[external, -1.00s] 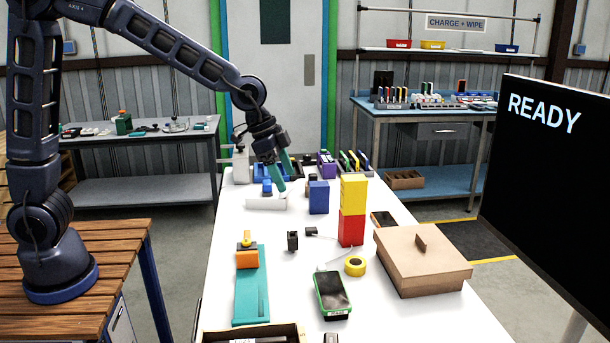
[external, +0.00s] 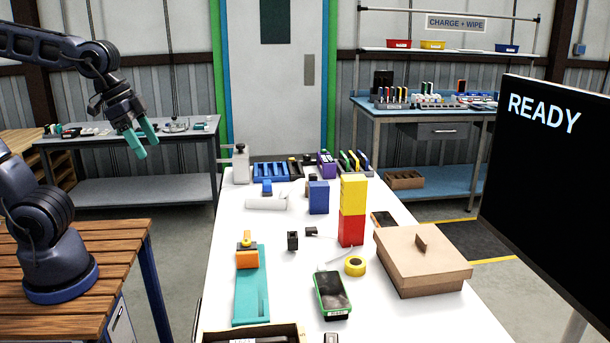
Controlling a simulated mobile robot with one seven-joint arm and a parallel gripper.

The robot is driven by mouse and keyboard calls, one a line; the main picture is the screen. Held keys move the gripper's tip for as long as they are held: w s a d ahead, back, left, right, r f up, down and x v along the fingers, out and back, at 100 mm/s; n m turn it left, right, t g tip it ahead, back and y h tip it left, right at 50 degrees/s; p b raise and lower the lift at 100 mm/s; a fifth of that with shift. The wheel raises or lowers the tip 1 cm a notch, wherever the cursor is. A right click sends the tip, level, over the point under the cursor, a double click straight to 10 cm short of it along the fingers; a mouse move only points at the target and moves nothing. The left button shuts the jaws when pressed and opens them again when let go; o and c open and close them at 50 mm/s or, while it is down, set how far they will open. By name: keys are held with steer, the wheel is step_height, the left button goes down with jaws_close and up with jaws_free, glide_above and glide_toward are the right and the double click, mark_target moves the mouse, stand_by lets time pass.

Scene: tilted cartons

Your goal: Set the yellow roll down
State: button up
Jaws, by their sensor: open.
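A yellow roll (external: 355,265), like a roll of tape, lies flat on the white table (external: 290,290), between the green-edged phone-like device and the cardboard box. Nothing is holding it. My gripper (external: 142,142) has teal fingers that are apart with nothing between them. It is raised in the air to the left of the white table, far from the yellow roll.
A cardboard box (external: 422,258) stands right of the roll and a green-edged device (external: 331,294) lies in front. A yellow block (external: 353,190) sits on a red block (external: 351,229) behind it. A teal board (external: 251,290) lies on the left. A monitor (external: 550,180) reads READY.

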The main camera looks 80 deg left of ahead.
steer(key=s+f, duration=0.1)
steer(key=s, duration=0.6)
steer(key=shift+a+f+n, duration=0.25)
steer(key=shift+n, duration=0.15)
stand_by(0.7)
